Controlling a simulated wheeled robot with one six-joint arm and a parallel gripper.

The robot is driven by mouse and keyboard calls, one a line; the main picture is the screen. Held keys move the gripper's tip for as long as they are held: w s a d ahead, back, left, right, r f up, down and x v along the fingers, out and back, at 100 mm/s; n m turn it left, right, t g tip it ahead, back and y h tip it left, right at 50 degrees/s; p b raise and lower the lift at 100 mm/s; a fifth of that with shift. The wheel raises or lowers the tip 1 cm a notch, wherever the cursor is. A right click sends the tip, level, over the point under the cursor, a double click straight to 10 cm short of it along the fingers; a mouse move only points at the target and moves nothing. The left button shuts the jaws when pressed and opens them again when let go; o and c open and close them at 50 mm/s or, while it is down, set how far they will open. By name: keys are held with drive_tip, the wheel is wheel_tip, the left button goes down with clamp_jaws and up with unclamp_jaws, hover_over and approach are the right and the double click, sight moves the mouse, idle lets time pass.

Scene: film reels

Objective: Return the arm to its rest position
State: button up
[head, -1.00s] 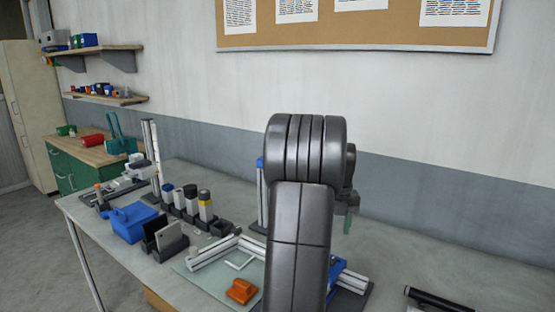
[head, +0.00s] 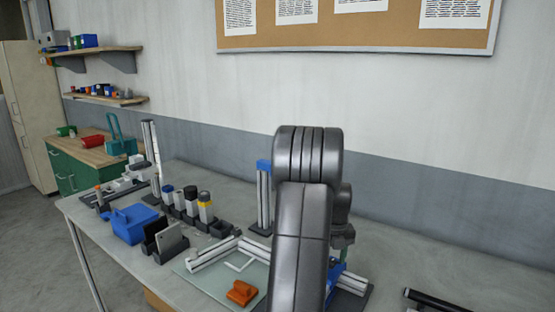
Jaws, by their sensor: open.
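My arm rises through the middle of the head view, with its dark grey links covering part of the table. My gripper (head: 343,244) shows just right of the upper link, pointing down, and is partly hidden by the arm. It is open, and I see nothing held in it. It is over the grey table (head: 420,258), near a blue-and-silver fixture (head: 335,285) that is mostly hidden behind my arm.
An orange block (head: 241,292) lies on a pale mat beside an aluminium profile frame (head: 212,255). A blue bin (head: 134,222), a row of capped bottles (head: 187,204) and a blue-topped post (head: 264,190) stand left of my arm. A black bar (head: 438,301) lies at front right.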

drive_tip(key=n, duration=0.4)
drive_tip(key=shift+n, duration=0.4)
drive_tip(key=n, duration=1)
drive_tip(key=shift+n, duration=0.4)
drive_tip(key=n, duration=0.4)
drive_tip(key=shift+n, duration=0.4)
drive_tip(key=shift+s, duration=0.1)
